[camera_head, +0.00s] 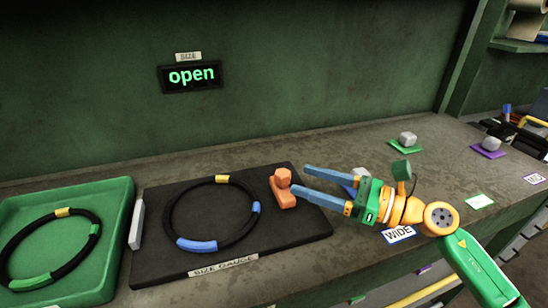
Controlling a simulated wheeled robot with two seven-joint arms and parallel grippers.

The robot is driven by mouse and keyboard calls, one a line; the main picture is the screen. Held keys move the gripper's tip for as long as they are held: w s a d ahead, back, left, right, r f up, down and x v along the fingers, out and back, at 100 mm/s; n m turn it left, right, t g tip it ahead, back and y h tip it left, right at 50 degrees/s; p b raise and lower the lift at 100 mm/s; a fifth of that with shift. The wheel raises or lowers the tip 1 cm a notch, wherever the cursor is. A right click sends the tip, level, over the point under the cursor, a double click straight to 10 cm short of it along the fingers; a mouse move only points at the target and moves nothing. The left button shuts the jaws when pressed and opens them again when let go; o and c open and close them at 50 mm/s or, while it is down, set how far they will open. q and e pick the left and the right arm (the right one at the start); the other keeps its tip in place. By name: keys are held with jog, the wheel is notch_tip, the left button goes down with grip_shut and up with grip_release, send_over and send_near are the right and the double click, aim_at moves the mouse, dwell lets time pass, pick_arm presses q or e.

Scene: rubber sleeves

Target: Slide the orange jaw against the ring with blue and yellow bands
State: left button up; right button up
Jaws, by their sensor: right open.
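The ring with blue and yellow bands (168,218) lies flat on the black size gauge board (160,262). It is a black loop with a yellow band at the back, a blue band at the front left and a smaller blue band at the right. The orange jaw (284,198), with a block-shaped knob on top, stands on the board to the right of the ring, with a gap between them. My right gripper (301,180) is open, its two blue fingers pointing left, with the tips just right of the jaw's knob. My left gripper is not in view.
A pale fixed bar (137,225) stands at the board's left edge. A green tray (118,240) at the left holds another ring (92,258) with yellow and green bands. A wall display (191,76) reads "open". Grey blocks (407,139) sit on coloured mats at the right.

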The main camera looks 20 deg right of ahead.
aim_at(290, 177)
jog(key=shift+w+a+r+p, duration=0.2)
jog(key=shift+a+r+p, duration=0.2)
jog(key=shift+a+p, duration=0.2)
jog(key=shift+w+a+r+p, duration=0.15)
jog(key=shift+a+r+p, duration=0.25)
jog(key=shift+a+p, duration=0.15)
jog(key=w+a, duration=0.1)
jog(key=w+a+f+p, duration=0.1)
jog(key=shift+w+a, duration=0.2)
jog(key=shift+a, duration=0.1)
jog(key=shift+w+f, duration=0.1)
jog(key=shift+w, duration=0.05)
jog(key=shift+c, duration=0.4)
jog(key=shift+s, duration=0.2)
jog(key=c, duration=0.4)
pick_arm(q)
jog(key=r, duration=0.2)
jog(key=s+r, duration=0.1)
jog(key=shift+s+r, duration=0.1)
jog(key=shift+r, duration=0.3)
pick_arm(e)
grip_shut()
